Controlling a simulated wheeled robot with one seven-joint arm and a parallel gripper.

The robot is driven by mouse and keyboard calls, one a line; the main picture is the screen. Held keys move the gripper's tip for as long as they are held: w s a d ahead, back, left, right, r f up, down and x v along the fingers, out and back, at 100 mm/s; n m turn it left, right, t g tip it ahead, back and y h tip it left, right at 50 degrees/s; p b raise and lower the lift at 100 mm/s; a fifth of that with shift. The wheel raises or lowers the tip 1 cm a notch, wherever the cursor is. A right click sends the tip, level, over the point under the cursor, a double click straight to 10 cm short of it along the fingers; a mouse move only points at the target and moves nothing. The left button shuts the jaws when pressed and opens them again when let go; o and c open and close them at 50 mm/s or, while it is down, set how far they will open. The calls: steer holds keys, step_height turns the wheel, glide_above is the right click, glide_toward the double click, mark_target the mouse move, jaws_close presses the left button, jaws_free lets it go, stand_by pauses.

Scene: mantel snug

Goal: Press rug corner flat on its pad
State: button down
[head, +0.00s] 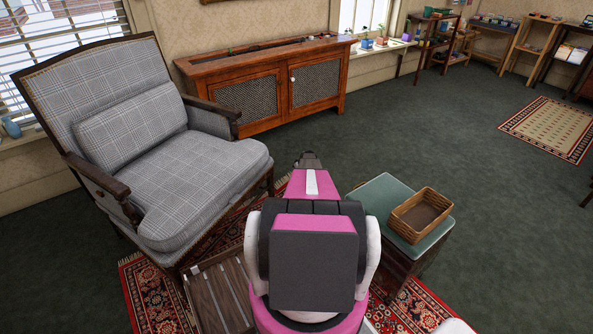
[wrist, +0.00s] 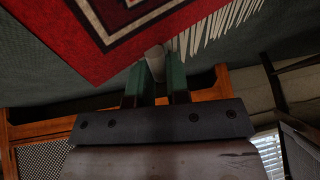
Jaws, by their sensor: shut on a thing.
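The red patterned rug (head: 152,302) lies under the armchair and around my arm in the head view. In the wrist view a red part of the rug (wrist: 75,30) with a pale fringe (wrist: 215,28) is close by the fingertips. My gripper (wrist: 156,75) has its green fingers closed on a small pale rounded piece (wrist: 154,60) at the rug's edge. I cannot tell whether this piece is part of the rug corner. No pad can be made out. My arm hides the fingertips in the head view.
A grey plaid armchair (head: 190,170) stands at left. A low green-topped table (head: 380,190) with a wicker basket (head: 420,213) stands close right of my arm. A slatted wooden piece (head: 215,295) is at lower left. A wooden cabinet (head: 265,85) is behind; open carpet lies right.

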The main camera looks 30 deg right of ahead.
steer(key=shift+w+d+f, duration=0.15)
steer(key=shift+w+f, duration=0.05)
steer(key=shift+f, duration=0.05)
stand_by(0.3)
steer(key=c, duration=1.4)
jaws_free()
steer(key=shift+r, duration=0.1)
steer(key=v, duration=1)
steer(key=shift+d+r, duration=0.2)
steer(key=shift+r, duration=0.1)
steer(key=shift+s, duration=0.15)
